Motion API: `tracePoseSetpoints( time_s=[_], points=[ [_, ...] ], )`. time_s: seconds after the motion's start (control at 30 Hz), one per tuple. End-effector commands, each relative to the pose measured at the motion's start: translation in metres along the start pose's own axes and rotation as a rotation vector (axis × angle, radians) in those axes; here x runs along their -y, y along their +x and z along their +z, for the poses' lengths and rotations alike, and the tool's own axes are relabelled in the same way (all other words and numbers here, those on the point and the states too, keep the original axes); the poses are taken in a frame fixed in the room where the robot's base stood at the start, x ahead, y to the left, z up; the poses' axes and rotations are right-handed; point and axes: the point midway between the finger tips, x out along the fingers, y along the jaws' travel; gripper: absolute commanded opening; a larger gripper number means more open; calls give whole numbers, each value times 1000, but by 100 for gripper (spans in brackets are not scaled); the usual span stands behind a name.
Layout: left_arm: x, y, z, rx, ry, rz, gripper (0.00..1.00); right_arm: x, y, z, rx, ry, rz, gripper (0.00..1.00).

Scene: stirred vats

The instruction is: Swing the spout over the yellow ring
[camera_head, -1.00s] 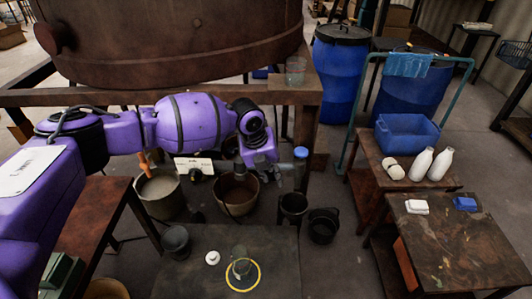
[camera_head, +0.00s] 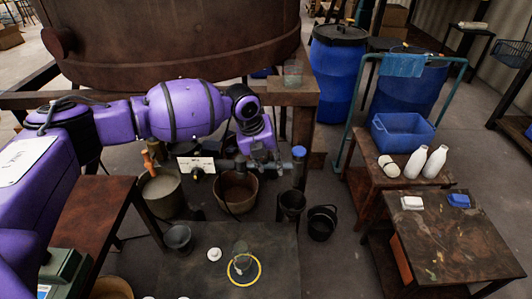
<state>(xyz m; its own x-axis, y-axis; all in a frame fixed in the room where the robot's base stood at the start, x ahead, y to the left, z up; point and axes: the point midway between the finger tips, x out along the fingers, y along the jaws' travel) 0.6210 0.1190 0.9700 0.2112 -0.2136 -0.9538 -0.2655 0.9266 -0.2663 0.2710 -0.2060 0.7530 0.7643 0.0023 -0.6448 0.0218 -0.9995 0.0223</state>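The yellow ring (camera_head: 259,270) lies on the dark low table (camera_head: 190,270) at the bottom middle. A clear glass vessel (camera_head: 240,257) stands inside or at the edge of the ring. A grey pipe (camera_head: 233,165), which looks like the spout, runs sideways below the big vat, beside a white label (camera_head: 197,164). Its outlet is hard to make out. My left gripper (camera_head: 262,156) is at the right part of this pipe, beyond the ring, and partly hidden by my wrist. Its fingers are too small and dark to tell their state. My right gripper is not in view.
A brown vat (camera_head: 180,45) fills the top left. Buckets (camera_head: 236,190) stand below the pipe. A blue-capped cylinder (camera_head: 298,168) is just right of my gripper. A grey cup (camera_head: 177,238) and a white knob-like piece (camera_head: 214,254) are left of the ring.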

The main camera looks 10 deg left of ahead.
Motion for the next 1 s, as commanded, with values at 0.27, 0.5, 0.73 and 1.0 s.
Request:
tracePoseSetpoints(
  time_s=[0.27,0.5,0.73,1.0],
  points=[
    [-1,2,-1,-2,0,2,32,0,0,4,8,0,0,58],
    [-1,-5,0,0,-1,1,32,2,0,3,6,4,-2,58],
    [-1,-47,1,2,0,0,32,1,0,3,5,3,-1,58],
    [-1,-99,0,0,0,2,32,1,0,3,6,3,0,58]
  ],
)
